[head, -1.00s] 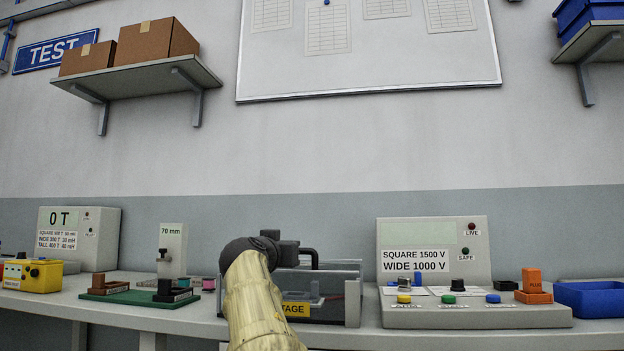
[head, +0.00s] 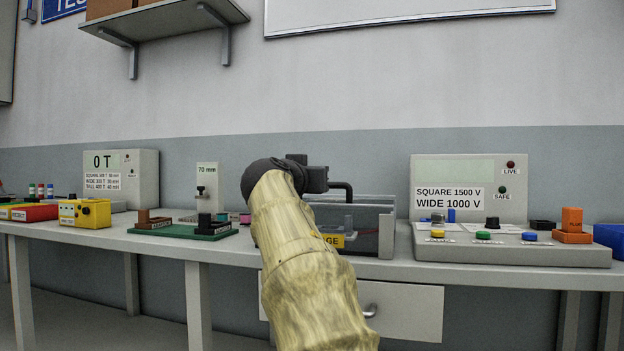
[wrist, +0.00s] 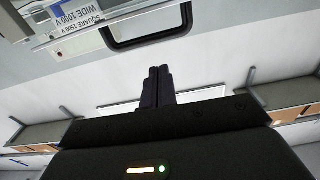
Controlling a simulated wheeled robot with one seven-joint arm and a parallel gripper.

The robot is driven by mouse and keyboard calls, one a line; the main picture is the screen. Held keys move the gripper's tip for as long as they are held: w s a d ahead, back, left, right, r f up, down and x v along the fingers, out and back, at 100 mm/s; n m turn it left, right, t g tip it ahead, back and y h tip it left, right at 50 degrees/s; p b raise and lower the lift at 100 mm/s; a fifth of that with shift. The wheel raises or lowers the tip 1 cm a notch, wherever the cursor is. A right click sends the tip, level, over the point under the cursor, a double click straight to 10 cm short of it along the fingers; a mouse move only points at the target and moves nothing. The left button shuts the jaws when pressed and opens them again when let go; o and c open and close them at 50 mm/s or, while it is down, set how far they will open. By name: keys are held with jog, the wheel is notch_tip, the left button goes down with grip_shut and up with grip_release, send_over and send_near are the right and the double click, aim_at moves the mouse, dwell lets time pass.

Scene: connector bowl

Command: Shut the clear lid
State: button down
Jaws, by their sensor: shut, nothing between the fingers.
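The clear-walled box (head: 372,240) stands on the bench right of my sleeved arm, with a yellow label on its front. Its clear lid (head: 375,199) appears as a thin, nearly flat sheet along the top; I cannot tell whether it is fully down.
A grey voltage console (head: 510,252) with coloured buttons stands right of the box. An orange block (head: 572,222) sits at its right end. Left are a green base (head: 185,232), a 70 mm stand (head: 207,185) and a yellow box (head: 85,213). A drawer (head: 410,310) is below.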

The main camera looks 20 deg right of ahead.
jog(key=s+a+f+b, duration=0.1)
jog(key=s, duration=0.1)
jog(key=s+a+f+b, duration=0.1)
jog(key=shift+s+a+f, duration=0.35)
jog(key=shift+a, duration=0.05)
